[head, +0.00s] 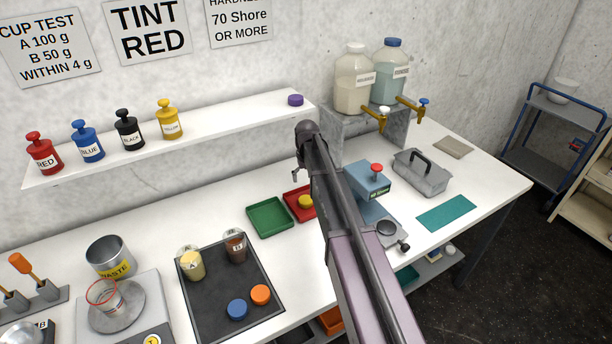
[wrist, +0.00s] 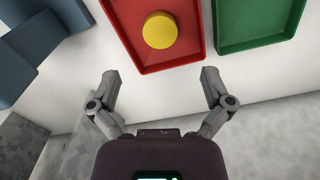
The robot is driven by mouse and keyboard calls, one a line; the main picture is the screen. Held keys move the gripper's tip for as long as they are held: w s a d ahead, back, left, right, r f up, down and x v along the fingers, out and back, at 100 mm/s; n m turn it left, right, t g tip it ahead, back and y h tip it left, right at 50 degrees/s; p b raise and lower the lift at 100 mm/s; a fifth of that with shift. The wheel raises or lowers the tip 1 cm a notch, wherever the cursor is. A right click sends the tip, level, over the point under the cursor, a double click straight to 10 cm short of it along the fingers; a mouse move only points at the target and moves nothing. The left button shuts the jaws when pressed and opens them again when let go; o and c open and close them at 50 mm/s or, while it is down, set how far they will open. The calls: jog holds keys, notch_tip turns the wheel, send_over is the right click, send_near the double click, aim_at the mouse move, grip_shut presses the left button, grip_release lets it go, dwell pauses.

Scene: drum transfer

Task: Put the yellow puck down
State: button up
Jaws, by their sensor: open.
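The yellow puck (wrist: 160,30) lies in the red tray (wrist: 191,52), near the middle of the part shown in the wrist view. In the head view the puck (head: 305,201) shows in the red tray (head: 296,210), partly hidden by my arm. My gripper (wrist: 160,76) is open and empty in the wrist view. Its two fingers are spread wide and point toward the tray, with the puck apart from both. In the head view the arm covers most of the gripper.
A green tray (head: 270,218) stands beside the red one. A blue tester (head: 368,180) with a red knob is right of my arm. A black mat (head: 226,311) holds cups and two pucks. A shelf (head: 230,122) with bottles and a purple puck (head: 295,100) runs along the wall.

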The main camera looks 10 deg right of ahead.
jog(key=s, duration=2.8)
jog(key=shift+m, duration=0.3)
jog(key=shift+d, duration=0.1)
